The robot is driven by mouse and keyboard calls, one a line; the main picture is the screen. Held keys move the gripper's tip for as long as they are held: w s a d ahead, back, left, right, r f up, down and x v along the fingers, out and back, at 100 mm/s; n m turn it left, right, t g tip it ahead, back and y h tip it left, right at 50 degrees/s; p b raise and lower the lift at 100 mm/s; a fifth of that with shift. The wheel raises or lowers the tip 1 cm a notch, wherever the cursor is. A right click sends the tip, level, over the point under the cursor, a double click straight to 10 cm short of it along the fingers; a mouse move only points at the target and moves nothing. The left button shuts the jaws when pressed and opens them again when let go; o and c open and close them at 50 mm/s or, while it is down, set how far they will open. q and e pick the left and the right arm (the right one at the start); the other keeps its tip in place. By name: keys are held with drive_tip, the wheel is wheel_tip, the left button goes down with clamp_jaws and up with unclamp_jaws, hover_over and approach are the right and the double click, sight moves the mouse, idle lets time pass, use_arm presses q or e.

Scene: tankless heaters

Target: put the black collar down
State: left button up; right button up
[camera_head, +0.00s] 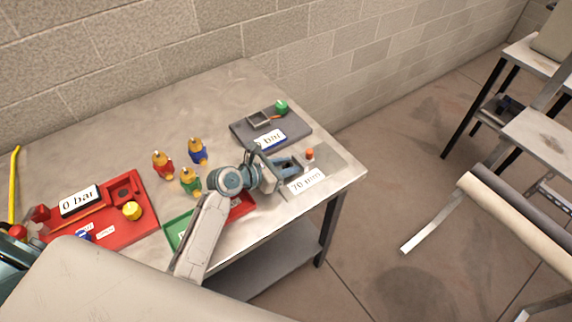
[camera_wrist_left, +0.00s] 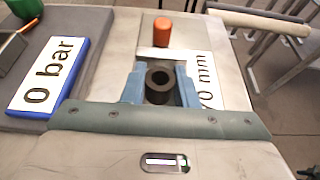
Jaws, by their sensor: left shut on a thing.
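My left gripper (camera_head: 291,163) is over the right end of the metal table, at a pale grey plate (camera_head: 326,158) with a "70 mm" label (camera_head: 307,181). In the left wrist view its two blue fingers (camera_wrist_left: 160,84) are shut on the black collar (camera_wrist_left: 159,94), a short dark ring with its hole facing up. I cannot tell whether the collar touches the plate. An orange-topped peg (camera_head: 310,153) stands just beyond the fingers; it also shows in the left wrist view (camera_wrist_left: 163,30). My right gripper is not in view.
A dark grey board (camera_head: 295,136) with a "0 bar" label (camera_head: 270,139) and a green knob (camera_head: 281,106) lies behind. Red (camera_head: 140,222) and green (camera_head: 174,238) trays lie left. The table's right edge is close.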

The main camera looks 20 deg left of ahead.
use_arm(q)
drive_tip(key=o, duration=1)
drive_tip(key=shift+s, duration=0.1)
drive_tip(key=b+v, duration=0.1)
drive_tip(key=v, duration=0.9)
drive_tip(key=shift+a, duration=0.1)
drive_tip(key=shift+v, duration=0.9)
drive_tip(key=shift+r, duration=0.15)
